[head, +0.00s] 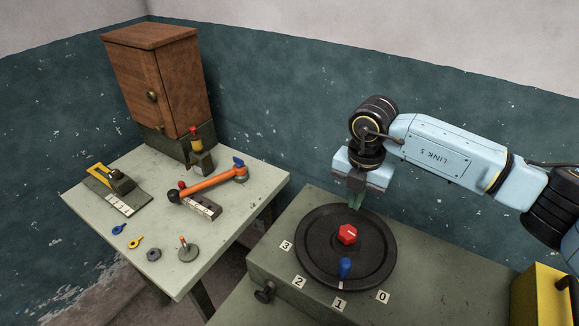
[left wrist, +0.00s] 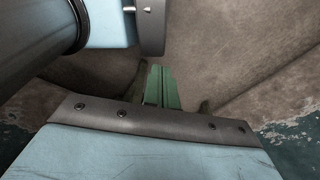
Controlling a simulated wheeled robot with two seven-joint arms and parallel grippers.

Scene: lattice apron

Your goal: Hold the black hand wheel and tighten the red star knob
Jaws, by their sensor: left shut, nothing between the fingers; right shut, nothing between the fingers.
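The black hand wheel (head: 316,269) lies flat on top of a grey-green cabinet in the head view. The red star knob (head: 347,234) sits near the wheel's middle with a white mark on its top. A blue handle (head: 345,267) stands up from the wheel's front part. My right gripper (head: 355,203) is shut and empty, pointing down over the far edge of the wheel, behind the red knob. I cannot tell whether its tips touch the wheel. My left gripper (left wrist: 162,88) is shut and empty in the left wrist view and out of the head view.
White labels 3, 2, 1 and 0 (head: 383,296) stand around the wheel's front. A side knob (head: 264,292) is on the cabinet's front. The table (head: 245,206) at left holds an orange-handled tool (head: 215,184), small parts and a wooden cupboard (head: 160,80). A yellow box (head: 540,300) is at right.

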